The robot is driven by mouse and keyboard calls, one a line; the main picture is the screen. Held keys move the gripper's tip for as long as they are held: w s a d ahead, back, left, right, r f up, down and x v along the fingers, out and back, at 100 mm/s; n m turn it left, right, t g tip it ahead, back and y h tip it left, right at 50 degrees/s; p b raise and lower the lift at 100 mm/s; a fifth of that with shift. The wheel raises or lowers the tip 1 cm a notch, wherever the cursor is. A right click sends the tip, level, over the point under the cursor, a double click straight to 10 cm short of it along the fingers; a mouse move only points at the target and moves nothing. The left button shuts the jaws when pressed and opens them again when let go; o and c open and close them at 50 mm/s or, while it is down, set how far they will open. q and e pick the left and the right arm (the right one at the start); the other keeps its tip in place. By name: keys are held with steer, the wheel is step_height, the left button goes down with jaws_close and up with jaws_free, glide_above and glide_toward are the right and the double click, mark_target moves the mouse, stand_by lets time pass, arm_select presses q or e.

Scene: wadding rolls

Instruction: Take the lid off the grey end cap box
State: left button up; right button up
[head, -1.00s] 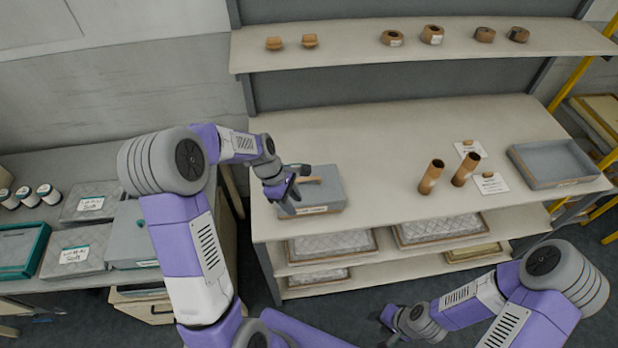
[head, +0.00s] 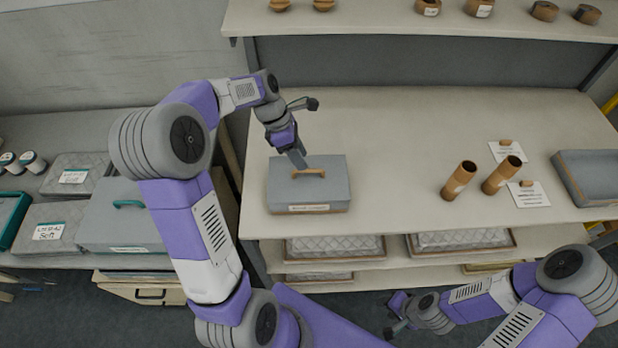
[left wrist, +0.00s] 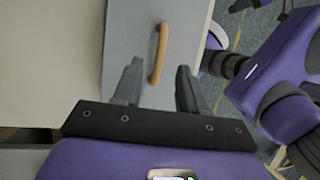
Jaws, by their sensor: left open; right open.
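The grey end cap box (head: 309,197) stands on the left part of the shelf bench, its lid (head: 330,170) on, with a tan wooden handle (head: 308,174) on top and a label on its front. My left gripper (head: 301,163) is just behind and above the handle. In the left wrist view the open fingers (left wrist: 158,82) point at the lid, and the handle (left wrist: 157,55) lies between and beyond their tips; I cannot tell whether they touch it. My right gripper (head: 393,318) is low at the front, away from the bench, empty.
Two brown tubes (head: 480,180) stand on the bench (head: 400,130) beside white cards. A grey open tray (head: 590,178) is at the right. Another grey box with a teal handle (head: 120,225) stands on the left table. The bench right of the end cap box is clear.

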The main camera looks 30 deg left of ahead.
mark_target(308, 174)
arm_select(q)
steer(key=x, duration=0.5)
steer(key=shift+b, duration=0.4)
jaws_close()
